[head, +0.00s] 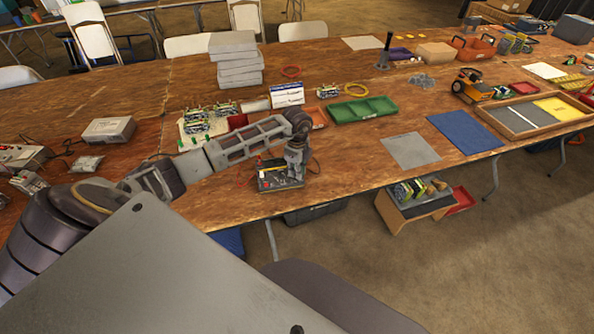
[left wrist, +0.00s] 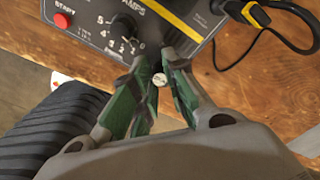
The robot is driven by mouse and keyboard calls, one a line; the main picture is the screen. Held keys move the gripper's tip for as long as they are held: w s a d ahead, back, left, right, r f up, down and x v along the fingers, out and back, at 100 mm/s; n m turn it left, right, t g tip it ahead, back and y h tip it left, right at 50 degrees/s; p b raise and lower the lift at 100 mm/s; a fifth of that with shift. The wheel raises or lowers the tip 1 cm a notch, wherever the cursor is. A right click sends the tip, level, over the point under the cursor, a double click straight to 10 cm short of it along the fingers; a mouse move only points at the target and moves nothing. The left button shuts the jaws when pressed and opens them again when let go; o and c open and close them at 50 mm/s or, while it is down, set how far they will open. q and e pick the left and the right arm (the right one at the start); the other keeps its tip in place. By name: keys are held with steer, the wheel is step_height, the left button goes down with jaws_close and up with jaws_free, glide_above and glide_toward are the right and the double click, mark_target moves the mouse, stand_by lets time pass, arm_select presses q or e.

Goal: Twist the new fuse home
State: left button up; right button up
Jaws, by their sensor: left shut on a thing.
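The dark grey charger box (head: 275,178) sits near the front edge of the wooden table. In the left wrist view its panel (left wrist: 88,28) shows a red START button (left wrist: 63,20) and a black amps dial (left wrist: 124,25). My left gripper (head: 295,168) is down at the right part of the charger. In the left wrist view the green-padded fingers (left wrist: 161,72) are shut on a small pale round-ended piece, the fuse (left wrist: 158,81), at the panel's lower edge. The fingers hide most of it, and I cannot tell how deep it sits. My right gripper is not in view.
A yellow-and-black plug with a black cable (left wrist: 285,20) lies right of the panel. Behind the charger stand a white sign card (head: 287,95) and a green tray (head: 362,109). A grey mat (head: 410,150) lies to the right, with clear wood between.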

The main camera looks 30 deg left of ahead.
arm_select(q)
steer(key=shift+m, duration=1)
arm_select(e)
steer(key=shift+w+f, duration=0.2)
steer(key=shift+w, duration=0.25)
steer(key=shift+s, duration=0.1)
